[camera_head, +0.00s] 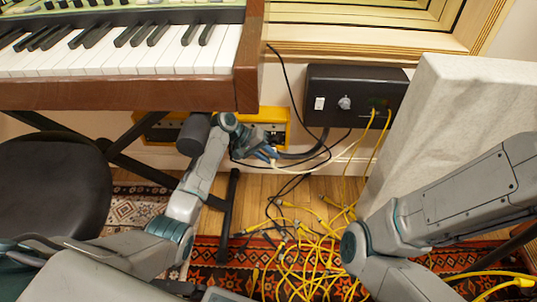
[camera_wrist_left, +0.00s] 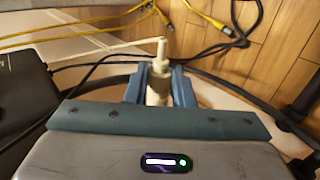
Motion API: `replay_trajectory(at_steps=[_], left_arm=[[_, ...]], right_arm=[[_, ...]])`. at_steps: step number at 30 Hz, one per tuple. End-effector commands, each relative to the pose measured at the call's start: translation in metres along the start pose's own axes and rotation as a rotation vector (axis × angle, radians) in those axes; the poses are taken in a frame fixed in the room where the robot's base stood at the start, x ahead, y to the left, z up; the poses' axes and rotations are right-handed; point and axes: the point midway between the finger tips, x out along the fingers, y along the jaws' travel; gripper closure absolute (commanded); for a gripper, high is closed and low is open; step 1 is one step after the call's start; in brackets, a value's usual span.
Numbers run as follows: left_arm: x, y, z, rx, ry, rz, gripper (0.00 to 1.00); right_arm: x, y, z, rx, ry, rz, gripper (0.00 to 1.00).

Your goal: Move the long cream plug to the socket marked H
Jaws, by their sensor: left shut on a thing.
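The long cream plug (camera_wrist_left: 158,84) stands between the two blue fingers of my left gripper (camera_wrist_left: 157,88) in the left wrist view, with its narrow tip pointing away from my palm. In the head view my left gripper (camera_head: 267,154) is shut on it in front of the wall, below the keyboard's right end. The plug itself is hard to make out there. A yellow socket unit (camera_head: 272,115) is on the wall behind my left wrist, partly hidden by my arm. No letter H can be read. My right arm shows at the right, but its gripper is out of view.
A black wall box (camera_head: 350,92) with yellow cables plugged in is right of the yellow unit. A pale panel (camera_head: 450,120) stands at the right. Tangled yellow cables (camera_head: 310,250) cover the floor. The keyboard (camera_head: 120,50) and black stool (camera_head: 50,185) crowd the left.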

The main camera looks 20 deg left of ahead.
Motion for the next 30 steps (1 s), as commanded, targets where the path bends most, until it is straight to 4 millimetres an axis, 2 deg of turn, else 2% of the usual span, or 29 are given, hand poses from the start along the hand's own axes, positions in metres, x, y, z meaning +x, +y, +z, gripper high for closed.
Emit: replay_trajectory(at_steps=[30], left_arm=[[0.0,-0.0001,-0.0053,0.0,0.0,0.0,1.0]], right_arm=[[0.0063,-0.002,0.0043,0.0,0.0,-0.001,0.64]])
